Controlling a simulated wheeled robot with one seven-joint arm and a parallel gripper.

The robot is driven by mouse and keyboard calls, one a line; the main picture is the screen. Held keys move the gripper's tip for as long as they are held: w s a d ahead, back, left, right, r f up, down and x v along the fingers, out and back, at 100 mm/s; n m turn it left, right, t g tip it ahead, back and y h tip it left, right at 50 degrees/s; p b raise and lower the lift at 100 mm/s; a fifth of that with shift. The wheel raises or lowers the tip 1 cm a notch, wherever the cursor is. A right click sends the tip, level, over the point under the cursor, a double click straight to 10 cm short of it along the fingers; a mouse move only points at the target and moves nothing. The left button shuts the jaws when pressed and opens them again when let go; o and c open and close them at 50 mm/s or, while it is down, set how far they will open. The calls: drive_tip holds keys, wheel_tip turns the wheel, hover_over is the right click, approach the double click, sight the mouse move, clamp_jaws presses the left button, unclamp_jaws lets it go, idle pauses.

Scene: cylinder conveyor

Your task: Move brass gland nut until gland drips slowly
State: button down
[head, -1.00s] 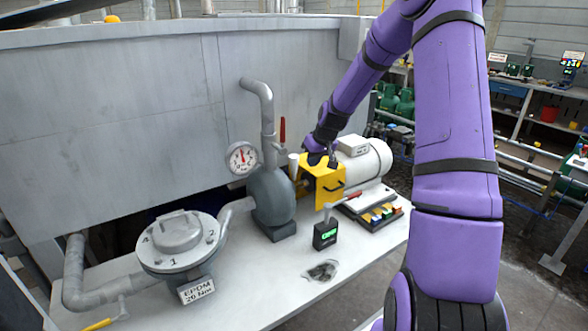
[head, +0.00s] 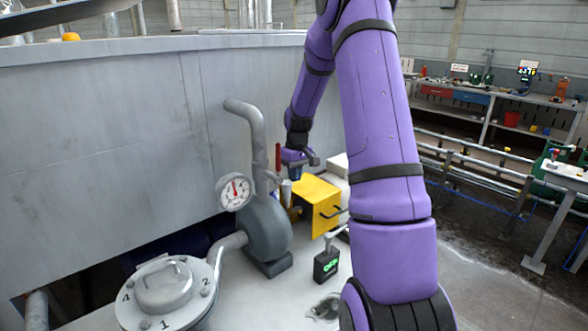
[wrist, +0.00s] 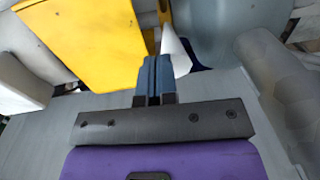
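The brass gland nut is hard to make out; a small brass-coloured part (head: 295,212) shows between the grey pump (head: 266,232) and the yellow guard (head: 318,204). My gripper (head: 292,176) points down just above this gap, in front of the pump's upright pipe. In the wrist view its blue fingers (wrist: 156,62) are together with nothing visible between them. A white cone-shaped piece (wrist: 175,58) is just right of the fingertips, and whether they touch cannot be told. The yellow guard (wrist: 90,40) is left of them. No drip can be seen.
A pressure gauge (head: 234,191) and a red-handled lever (head: 278,158) stand close to the gripper. A small black box with a green display (head: 326,264) stands on the bench right of the pump. A numbered round flange (head: 165,290) is front left. The tank wall is behind.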

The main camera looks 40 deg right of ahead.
drive_tip(key=shift+s+a+f, duration=0.2)
drive_tip(key=shift+s+f, duration=0.2)
drive_tip(key=shift+f, duration=0.95)
drive_tip(key=shift+s+a+f, duration=0.2)
drive_tip(key=shift+s+f, duration=0.15)
drive_tip(key=shift+f, duration=1.05)
drive_tip(key=shift+s+a+f, duration=0.2)
drive_tip(key=shift+s+f, duration=0.2)
drive_tip(key=shift+f, duration=0.95)
drive_tip(key=shift+s+a+f, duration=0.15)
drive_tip(key=shift+s+f, duration=0.55)
drive_tip(key=shift+w+r, duration=0.1)
drive_tip(key=shift+r, duration=0.05)
